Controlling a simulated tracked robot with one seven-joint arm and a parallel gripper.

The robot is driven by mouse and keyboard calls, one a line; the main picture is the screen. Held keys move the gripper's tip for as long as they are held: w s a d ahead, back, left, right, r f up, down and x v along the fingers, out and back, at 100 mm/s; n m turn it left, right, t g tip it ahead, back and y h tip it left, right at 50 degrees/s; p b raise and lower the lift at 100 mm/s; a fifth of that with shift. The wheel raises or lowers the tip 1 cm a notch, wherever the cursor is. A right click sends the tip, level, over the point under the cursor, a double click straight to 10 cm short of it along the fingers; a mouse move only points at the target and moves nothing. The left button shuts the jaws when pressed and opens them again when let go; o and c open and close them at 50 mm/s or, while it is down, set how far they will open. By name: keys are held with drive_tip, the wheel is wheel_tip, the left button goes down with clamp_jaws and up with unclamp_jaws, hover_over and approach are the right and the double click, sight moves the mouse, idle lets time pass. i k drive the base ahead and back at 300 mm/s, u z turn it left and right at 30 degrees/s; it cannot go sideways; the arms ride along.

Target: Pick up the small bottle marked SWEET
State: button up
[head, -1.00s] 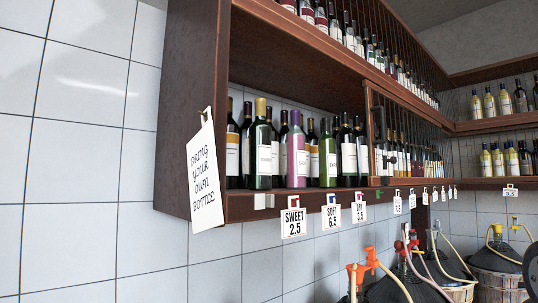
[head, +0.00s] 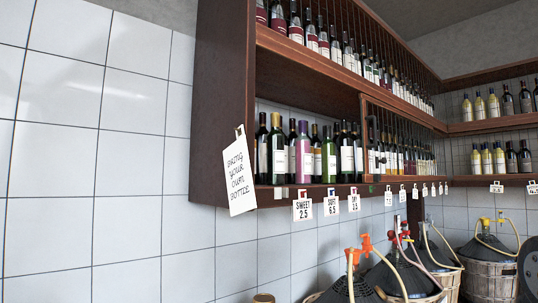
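A white tag reading SWEET 2.5 (head: 303,210) hangs from the front edge of the lower shelf. Above it stands a bottle with a purple body (head: 304,158) among several bottles. A dark green bottle (head: 276,158) with a pale label is to its left, and a bright green bottle (head: 329,160) to its right. The bottle labels are too small to read, so I cannot tell which bottle is marked SWEET. My gripper is not in view.
Tags SOFT 6.5 (head: 331,206) and DRY (head: 354,202) hang further right. A "bring your own bottle" sign (head: 239,175) hangs at the shelf's left corner. Basketed demijohns with taps and hoses (head: 403,275) stand below. A dark rounded shape (head: 531,268) shows at the right edge.

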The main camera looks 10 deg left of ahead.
sight(275, 160)
drive_tip(key=k, duration=1.2)
drive_tip(key=u, duration=0.7)
drive_tip(key=i, duration=1)
drive_tip(key=z, duration=0.05)
